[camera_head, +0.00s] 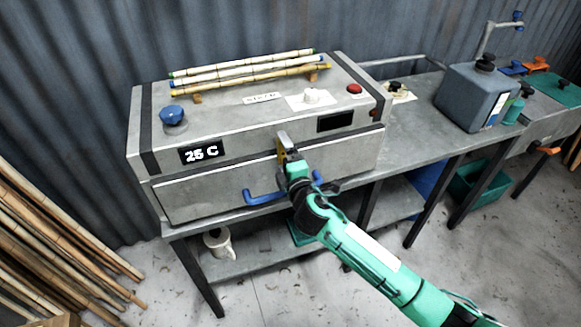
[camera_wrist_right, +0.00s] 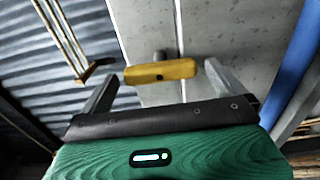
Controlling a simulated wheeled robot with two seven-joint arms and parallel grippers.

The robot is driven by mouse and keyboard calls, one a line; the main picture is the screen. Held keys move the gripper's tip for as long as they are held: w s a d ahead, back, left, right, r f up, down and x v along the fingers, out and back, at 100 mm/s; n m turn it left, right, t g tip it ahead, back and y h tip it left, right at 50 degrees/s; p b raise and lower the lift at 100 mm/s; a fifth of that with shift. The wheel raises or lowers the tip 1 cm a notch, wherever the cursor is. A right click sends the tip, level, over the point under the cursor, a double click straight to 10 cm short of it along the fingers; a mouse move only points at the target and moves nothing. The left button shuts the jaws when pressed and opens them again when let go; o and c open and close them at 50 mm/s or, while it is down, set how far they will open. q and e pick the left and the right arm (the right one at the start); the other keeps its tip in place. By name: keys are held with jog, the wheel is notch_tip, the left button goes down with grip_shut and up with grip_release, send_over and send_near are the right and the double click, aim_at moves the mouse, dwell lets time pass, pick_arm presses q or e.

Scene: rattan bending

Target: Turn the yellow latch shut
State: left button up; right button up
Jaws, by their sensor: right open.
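The yellow latch (camera_head: 284,146) is a short bar on the front of the grey steel box (camera_head: 205,190), near the seam between its lid and lower part. In the head view it stands roughly upright, partly hidden by my right gripper (camera_head: 293,160). In the right wrist view the yellow latch (camera_wrist_right: 160,73) lies across the picture on a round grey pivot. The open fingers of my right gripper (camera_wrist_right: 149,71) reach to either end of it. Whether they touch it I cannot tell. My left gripper is not in view.
A blue handle (camera_head: 265,197) sticks out below the latch. Bamboo poles (camera_head: 245,72) lie on racks on the lid, beside a blue knob (camera_head: 173,115) and a red button (camera_head: 354,89). A grey canister (camera_head: 472,97) stands on the bench at right.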

jog(key=b+v, duration=0.3)
jog(key=v, duration=1)
jog(key=shift+s+b, duration=0.25)
jog(key=shift+b, duration=0.1)
jog(key=shift+d, duration=0.1)
